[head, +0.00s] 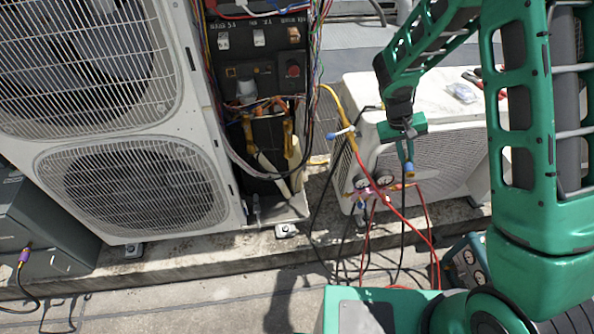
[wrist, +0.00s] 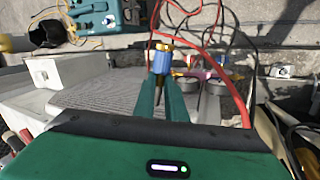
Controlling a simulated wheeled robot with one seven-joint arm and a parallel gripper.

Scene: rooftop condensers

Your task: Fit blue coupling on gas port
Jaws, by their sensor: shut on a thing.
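My gripper (head: 406,150) is at the middle right of the head view, in front of the small white outdoor unit. It is shut on the blue coupling (head: 409,169), whose blue end sticks out below the fingers. In the wrist view, the blue coupling (wrist: 161,62) sits between the green fingertips (wrist: 162,85), with a brass-coloured end and a red hose beyond it. The manifold gauges (head: 371,183) hang just left of the gripper, apart from it. I cannot single out the gas port in either view.
A large white condenser (head: 205,130) with an open wiring bay (head: 265,90) stands at the left. The small outdoor unit (head: 450,150) is behind my gripper. Red, yellow and black hoses run around the gauges. A purple coupling (head: 25,254) is at the far left.

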